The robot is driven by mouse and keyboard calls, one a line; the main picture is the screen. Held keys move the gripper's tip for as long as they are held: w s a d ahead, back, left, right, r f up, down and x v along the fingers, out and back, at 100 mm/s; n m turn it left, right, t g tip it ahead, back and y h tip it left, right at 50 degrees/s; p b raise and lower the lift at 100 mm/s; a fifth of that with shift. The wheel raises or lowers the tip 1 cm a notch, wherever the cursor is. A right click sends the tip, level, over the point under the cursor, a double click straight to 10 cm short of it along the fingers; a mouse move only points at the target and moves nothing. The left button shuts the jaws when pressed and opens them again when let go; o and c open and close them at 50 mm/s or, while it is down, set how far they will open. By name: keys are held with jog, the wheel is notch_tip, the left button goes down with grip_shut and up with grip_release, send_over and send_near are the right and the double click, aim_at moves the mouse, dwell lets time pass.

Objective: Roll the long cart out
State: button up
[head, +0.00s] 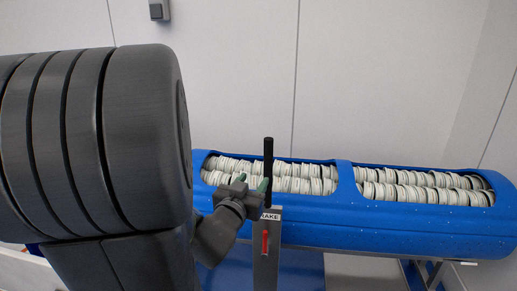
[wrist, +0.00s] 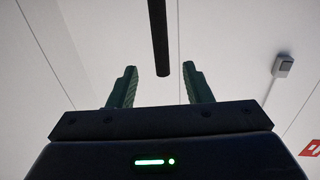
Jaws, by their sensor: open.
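The long cart (head: 350,222) carries a blue tub with two openings full of stacked whitish discs, in the head view. At its near side stands a grey post (head: 265,270) with a plate reading "RAKE", its first part covered, and a red lever (head: 265,241). A black upright bar (head: 268,165) rises above the post. My gripper (head: 253,184) is just left of the bar, its green fingers apart. In the wrist view my gripper (wrist: 162,85) is open, and a dark bar (wrist: 159,38) shows beyond and between its fingertips. I cannot tell whether they touch.
My own dark arm fills the left of the head view and hides what lies behind. Pale walls stand behind the cart. A small grey box (head: 159,10) is on the wall. A red sign (wrist: 312,148) shows at the right edge of the wrist view.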

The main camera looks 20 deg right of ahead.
aim_at(267, 162)
jog(key=x, duration=1.3)
jog(key=shift+f, duration=0.1)
grip_shut()
